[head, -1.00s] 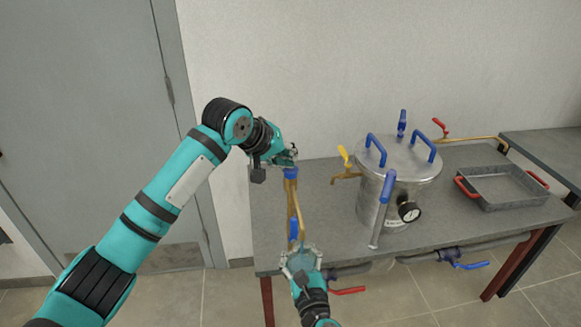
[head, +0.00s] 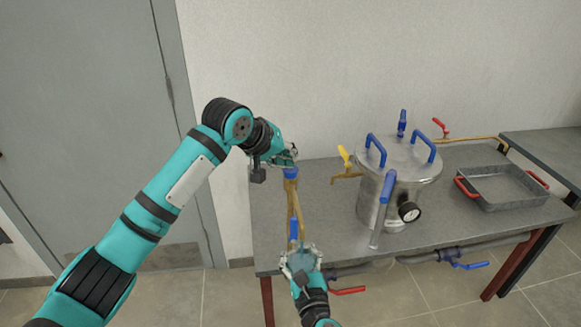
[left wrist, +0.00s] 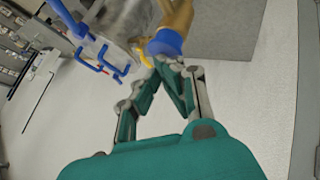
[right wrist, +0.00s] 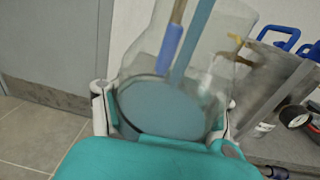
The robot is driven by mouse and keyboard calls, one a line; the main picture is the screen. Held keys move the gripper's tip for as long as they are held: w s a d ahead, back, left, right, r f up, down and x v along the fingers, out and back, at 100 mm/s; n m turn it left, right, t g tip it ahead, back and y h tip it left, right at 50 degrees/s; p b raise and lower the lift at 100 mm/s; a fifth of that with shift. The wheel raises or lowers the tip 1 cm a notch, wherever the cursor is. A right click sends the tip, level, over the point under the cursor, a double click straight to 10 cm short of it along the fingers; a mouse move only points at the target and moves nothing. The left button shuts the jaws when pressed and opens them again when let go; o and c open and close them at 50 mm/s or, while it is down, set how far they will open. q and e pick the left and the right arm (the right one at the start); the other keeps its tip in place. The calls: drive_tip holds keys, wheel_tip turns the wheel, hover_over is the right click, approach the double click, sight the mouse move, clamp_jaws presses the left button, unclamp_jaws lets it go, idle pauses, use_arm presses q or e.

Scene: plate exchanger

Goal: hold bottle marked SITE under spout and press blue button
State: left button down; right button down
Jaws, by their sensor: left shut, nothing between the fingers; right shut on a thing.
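A brass tap pipe (head: 293,196) stands at the table's left end, with a blue button (head: 291,172) on top and a blue sleeve (head: 294,228) lower down. My left gripper (head: 290,161) is shut and empty, its fingertips at the button; the left wrist view shows them against the blue button (left wrist: 165,43). My right gripper (head: 301,260) is shut on a clear bottle (right wrist: 135,82), held upright below the pipe. In the right wrist view a blue-grey strip (right wrist: 196,38) runs down to a blue-grey disc in the bottle, possibly liquid. No SITE marking is readable.
A steel vessel (head: 399,185) with blue handles and a gauge stands on the grey table (head: 330,228). A yellow-handled tap (head: 345,160) is left of it. A grey tray (head: 500,188) with red handles is at the right. Valves with red and blue levers hang below the front edge.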

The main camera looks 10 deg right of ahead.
idle(0.5)
use_arm(q)
drive_tip(key=shift+r, duration=0.85)
drive_tip(key=shift+r, duration=0.15)
drive_tip(key=shift+r, duration=2.4)
drive_tip(key=shift+f+b, duration=0.3)
use_arm(e)
drive_tip(key=shift+s, duration=2.45)
use_arm(q)
drive_tip(key=shift+f+b, duration=0.6)
use_arm(e)
drive_tip(key=shift+s, duration=2.55)
use_arm(q)
drive_tip(key=shift+f, duration=0.1)
